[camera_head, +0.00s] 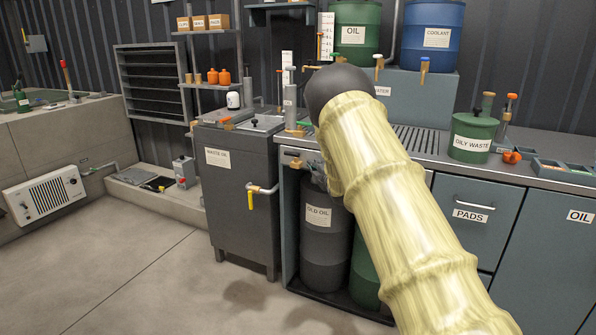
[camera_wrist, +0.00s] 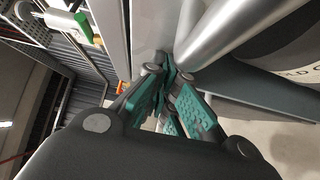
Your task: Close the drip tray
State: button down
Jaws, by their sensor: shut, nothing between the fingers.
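A narrow pale front panel (camera_head: 301,154), which may be the drip tray's front, shows below the counter edge above the old oil drum. My arm hides its right part, so I cannot tell how far out the tray stands. My gripper (camera_head: 317,177) is beside this panel, partly hidden by my arm. In the wrist view my gripper (camera_wrist: 170,75) is shut and empty, its teal pads together. Its fingertips are close to a pale flat surface (camera_wrist: 148,28) and a thick silver bar (camera_wrist: 232,32); I cannot tell whether they touch.
The old oil drum (camera_head: 324,240) stands in the open bay below. Left of it is the waste oil cabinet (camera_head: 228,185) with a yellow-handled tap (camera_head: 252,196) sticking out. The pads drawer (camera_head: 472,210) is right of my arm. The floor at front left is clear.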

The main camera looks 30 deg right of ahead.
jog(key=shift+w+d+r, duration=0.1)
jog(key=shift+d+r, duration=0.05)
jog(key=shift+d, duration=0.3)
jog(key=shift+r, duration=0.15)
jog(key=shift+a, duration=0.1)
jog(key=s+a+p, duration=0.1)
jog(key=s+a, duration=0.4)
jog(key=s, duration=0.7)
jog(key=shift+s+f, duration=0.15)
jog(key=shift+f, duration=0.15)
